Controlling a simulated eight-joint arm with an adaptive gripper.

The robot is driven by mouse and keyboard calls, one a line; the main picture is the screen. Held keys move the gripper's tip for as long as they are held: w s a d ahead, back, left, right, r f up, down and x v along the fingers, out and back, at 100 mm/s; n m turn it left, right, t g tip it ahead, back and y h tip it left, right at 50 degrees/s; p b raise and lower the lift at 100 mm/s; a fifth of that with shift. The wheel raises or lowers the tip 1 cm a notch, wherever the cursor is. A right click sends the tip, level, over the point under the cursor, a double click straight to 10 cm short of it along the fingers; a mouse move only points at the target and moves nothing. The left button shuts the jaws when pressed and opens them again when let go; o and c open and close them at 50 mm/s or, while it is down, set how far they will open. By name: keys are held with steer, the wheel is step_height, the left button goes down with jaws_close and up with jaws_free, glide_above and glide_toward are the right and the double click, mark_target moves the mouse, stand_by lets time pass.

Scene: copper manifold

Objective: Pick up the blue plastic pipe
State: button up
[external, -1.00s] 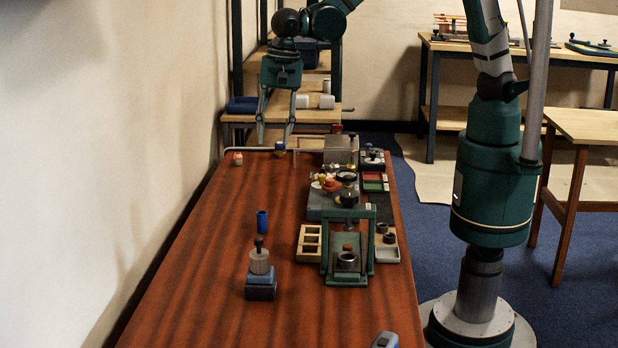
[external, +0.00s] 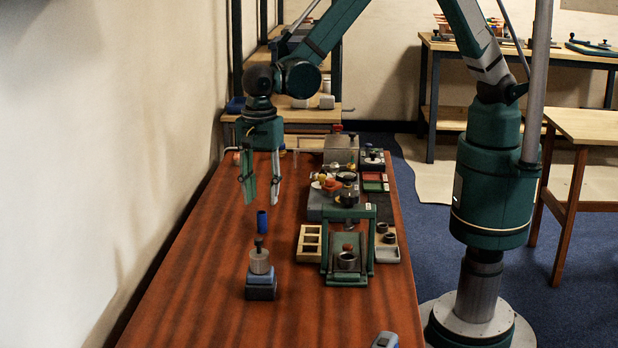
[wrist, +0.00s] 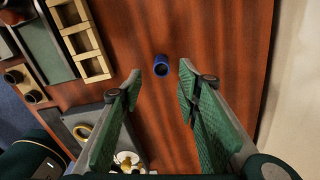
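The blue plastic pipe (external: 262,221) stands upright on the red-brown wooden table (external: 200,290). In the wrist view the pipe (wrist: 161,66) shows its open end, in line with the gap between my fingers and beyond their tips. My gripper (external: 262,202) is open and empty, pointing down, with its fingertips above and near the pipe in the external view. In the wrist view both green finger pads (wrist: 160,72) are spread wide apart. The exact height of the fingertips above the pipe is hard to tell.
A stack with a grey cylinder and blue block (external: 261,275) stands in front of the pipe. A beige compartment tray (external: 309,243) and a green press-like frame (external: 348,250) stand to the right. The wall is at the left.

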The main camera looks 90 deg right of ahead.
mark_target(262, 218)
steer(key=shift+f+b, duration=0.3)
steer(key=shift+f, duration=1)
steer(key=shift+w+f+b, duration=0.15)
steer(key=shift+f+b, duration=0.7)
steer(key=shift+f, duration=1.75)
steer(key=c, duration=0.8)
